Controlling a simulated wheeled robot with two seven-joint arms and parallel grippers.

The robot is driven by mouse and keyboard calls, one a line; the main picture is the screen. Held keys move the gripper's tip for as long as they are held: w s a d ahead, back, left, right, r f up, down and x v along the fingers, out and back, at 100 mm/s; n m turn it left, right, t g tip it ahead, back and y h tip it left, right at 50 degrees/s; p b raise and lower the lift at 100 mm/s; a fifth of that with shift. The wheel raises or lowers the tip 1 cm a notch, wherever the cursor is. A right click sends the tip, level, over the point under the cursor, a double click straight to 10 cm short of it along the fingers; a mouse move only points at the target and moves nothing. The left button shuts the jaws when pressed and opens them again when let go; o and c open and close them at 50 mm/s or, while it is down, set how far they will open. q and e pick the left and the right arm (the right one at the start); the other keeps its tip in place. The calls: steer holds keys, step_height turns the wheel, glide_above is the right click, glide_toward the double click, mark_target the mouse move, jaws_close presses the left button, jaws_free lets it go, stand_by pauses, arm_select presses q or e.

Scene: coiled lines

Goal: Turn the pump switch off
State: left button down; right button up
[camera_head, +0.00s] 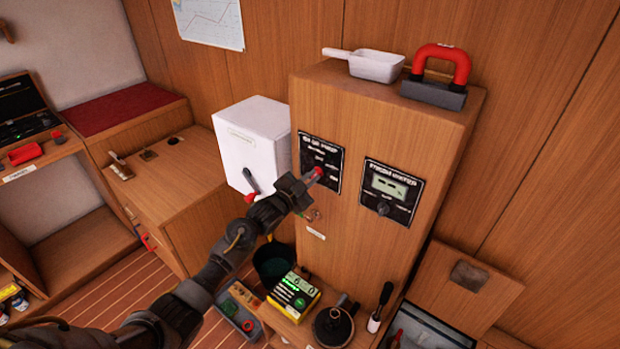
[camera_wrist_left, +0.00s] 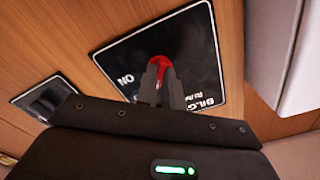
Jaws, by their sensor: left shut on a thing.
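The pump switch is a red lever (camera_wrist_left: 158,62) on a black panel (camera_head: 320,158) with white lettering, on the front of a wooden cabinet. In the left wrist view the panel (camera_wrist_left: 203,40) shows "BILGE" and "ON". My left gripper (camera_head: 312,180) reaches the panel from the lower left. In the wrist view its two fingers (camera_wrist_left: 166,82) are shut on the red lever, whose top shows between and above them. In the head view the fingers partly hide the lever. I cannot tell the switch's exact position. My right gripper is not in view.
A second black panel with a display (camera_head: 391,190) is to the right. A white box (camera_head: 250,140) with a lever is at the left. A scoop (camera_head: 372,64) and a red-handled tool (camera_head: 440,72) lie on the cabinet top. A yellow device (camera_head: 293,296) and a black bucket sit below.

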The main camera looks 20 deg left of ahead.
arm_select(q)
steer(key=n+p, duration=0.1)
steer(key=n, duration=0.3)
steer(key=shift+n+p, duration=0.4)
steer(key=shift+n, duration=1.2)
steer(key=c, duration=1.5)
jaws_free()
steer(key=shift+b+v, duration=1.25)
steer(key=shift+v, duration=4.1)
